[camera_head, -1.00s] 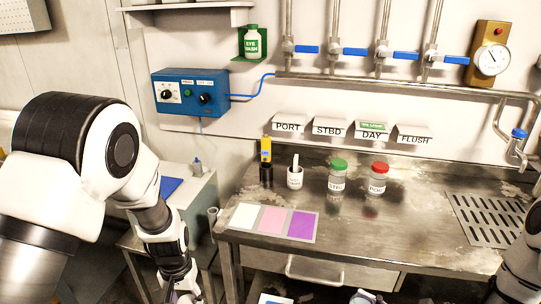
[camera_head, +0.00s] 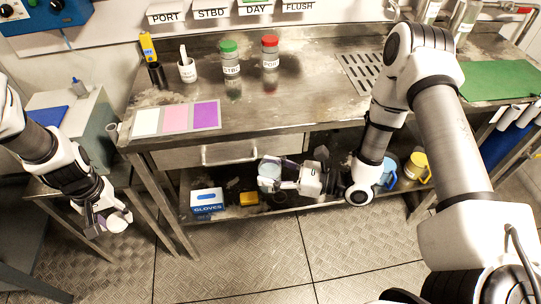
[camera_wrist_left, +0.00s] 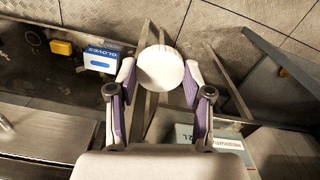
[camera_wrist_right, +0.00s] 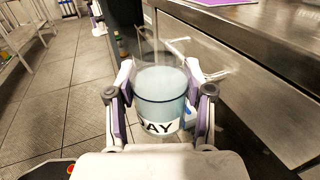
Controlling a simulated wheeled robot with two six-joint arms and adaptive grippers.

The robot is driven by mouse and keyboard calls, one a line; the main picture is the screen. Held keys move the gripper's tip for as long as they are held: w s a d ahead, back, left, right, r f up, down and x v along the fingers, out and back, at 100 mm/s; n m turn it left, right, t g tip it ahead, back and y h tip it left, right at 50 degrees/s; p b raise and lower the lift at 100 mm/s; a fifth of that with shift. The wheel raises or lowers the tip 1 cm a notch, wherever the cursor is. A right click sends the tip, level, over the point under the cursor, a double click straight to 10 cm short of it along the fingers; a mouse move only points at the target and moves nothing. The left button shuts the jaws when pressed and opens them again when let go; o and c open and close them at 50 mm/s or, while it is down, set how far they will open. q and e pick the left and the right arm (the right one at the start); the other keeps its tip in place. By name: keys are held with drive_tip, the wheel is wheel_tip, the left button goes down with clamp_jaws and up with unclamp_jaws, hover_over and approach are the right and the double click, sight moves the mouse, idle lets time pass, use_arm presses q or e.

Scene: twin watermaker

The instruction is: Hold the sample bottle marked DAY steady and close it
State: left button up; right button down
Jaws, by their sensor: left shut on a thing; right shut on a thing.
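The bottle marked DAY (camera_wrist_right: 160,100) is clear, holds pale bluish liquid, and shows its label in the right wrist view. My right gripper (camera_head: 284,180) is shut around its sides; in the head view the bottle (camera_head: 268,172) is held in front of the bench's lower shelf. No cap is seen on it, though its mouth is not clear. My left gripper (camera_head: 108,220) is shut on a round white cap (camera_wrist_left: 160,68), seen flat side on in the left wrist view. The cap (camera_head: 118,221) is low at the left in the head view, well apart from the bottle.
A green-capped STBD bottle (camera_head: 230,58) and a red-capped PORT bottle (camera_head: 270,52) stand on the steel bench (camera_head: 300,100). A glove box (camera_head: 207,200) and jugs (camera_head: 416,167) sit on the lower shelf. The floor in front (camera_head: 260,260) is clear.

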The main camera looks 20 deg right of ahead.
drive_tip(key=w+a+r, duration=0.2)
drive_tip(key=a, duration=1)
drive_tip(key=shift+a, duration=0.35)
drive_tip(key=shift+f, duration=0.1)
